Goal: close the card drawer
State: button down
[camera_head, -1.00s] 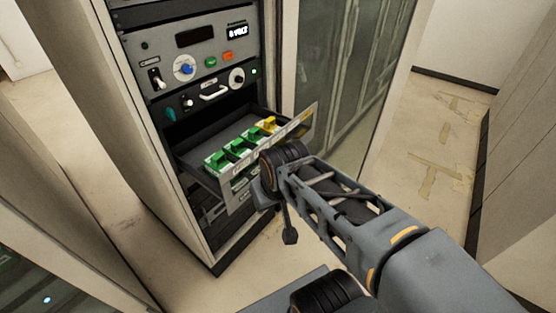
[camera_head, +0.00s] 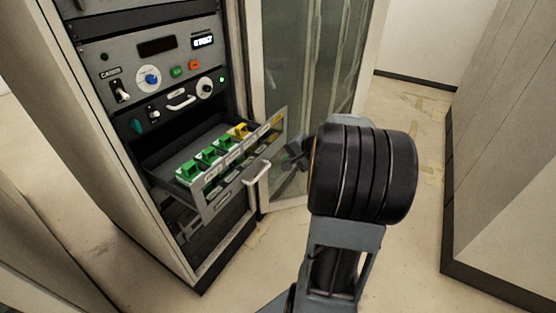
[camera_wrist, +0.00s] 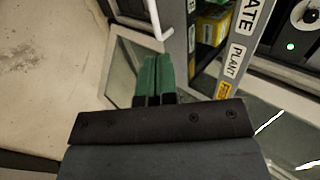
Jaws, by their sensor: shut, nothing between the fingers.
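The card drawer (camera_head: 213,207) is pulled out of the grey rack. It holds a row of green cards (camera_head: 208,156) and a yellow card (camera_head: 240,130). Its front has labels and a pale bar handle (camera_head: 257,173). In the wrist view the labelled drawer front (camera_wrist: 222,72) runs along the upper right, with part of the handle (camera_wrist: 157,22) at the top. My gripper (camera_wrist: 156,62) has its green fingers together, empty, just left of the drawer front. In the head view my gripper (camera_head: 289,156) is right of the drawer front, partly hidden by my arm.
Above the drawer is a panel with a blue knob (camera_head: 151,77), switches, buttons and a small handle (camera_head: 181,102). A glass door (camera_head: 312,60) stands behind my gripper. A pale cabinet (camera_head: 505,150) is at right. Floor is open between.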

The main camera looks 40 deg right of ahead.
aim_at(255, 164)
jog(key=x, duration=0.9)
jog(key=shift+w+a+p, duration=0.1)
jog(key=shift+p, duration=0.3)
jog(key=shift+w+a+r+p, duration=0.1)
jog(key=shift+w+a+p, duration=0.3)
jog(key=shift+w, duration=0.5)
jog(key=shift+w+a, duration=0.3)
jog(key=shift+w, duration=0.45)
